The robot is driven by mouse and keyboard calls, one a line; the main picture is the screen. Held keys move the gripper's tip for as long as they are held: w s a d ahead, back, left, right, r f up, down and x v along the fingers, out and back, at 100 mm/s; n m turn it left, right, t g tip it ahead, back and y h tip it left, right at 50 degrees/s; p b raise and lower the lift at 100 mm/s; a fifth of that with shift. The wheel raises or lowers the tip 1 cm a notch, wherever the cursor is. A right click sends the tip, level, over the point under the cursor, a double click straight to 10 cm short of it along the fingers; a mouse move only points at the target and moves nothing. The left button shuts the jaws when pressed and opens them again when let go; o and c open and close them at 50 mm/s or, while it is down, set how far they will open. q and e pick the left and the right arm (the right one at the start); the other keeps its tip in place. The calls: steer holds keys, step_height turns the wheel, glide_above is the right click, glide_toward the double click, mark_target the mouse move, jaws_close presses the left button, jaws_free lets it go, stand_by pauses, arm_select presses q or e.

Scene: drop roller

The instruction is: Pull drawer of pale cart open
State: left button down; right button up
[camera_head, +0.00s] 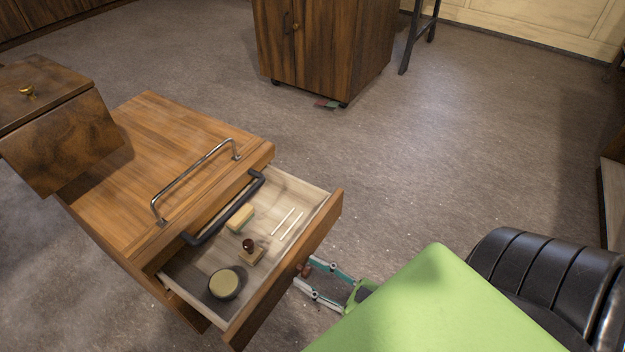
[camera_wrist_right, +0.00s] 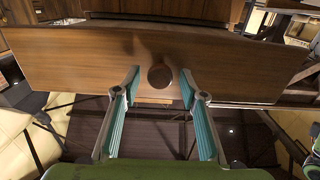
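The cart (camera_head: 150,145) is light orange-brown wood with a metal rail handle on its top. Its drawer (camera_head: 320,226) stands open, with a pale interior. In the right wrist view the drawer front (camera_wrist_right: 80,62) spans the picture, with a round dark knob (camera_wrist_right: 160,76) at its middle. The knob also shows in the head view (camera_head: 304,270). My right gripper (camera_head: 306,273) is at the drawer front. In the right wrist view its fingers (camera_wrist_right: 160,82) are apart on either side of the knob, with gaps visible. My left gripper is not in view.
The drawer holds a round tin (camera_head: 224,284), a yellowish block (camera_head: 240,217), a small stamp-like item (camera_head: 250,252) and two pale sticks (camera_head: 287,223). A dark wooden cabinet (camera_head: 325,45) stands behind. A black cushioned seat (camera_head: 550,270) is at right. Floor between is mostly clear.

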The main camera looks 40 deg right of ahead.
steer(key=v, duration=1.2)
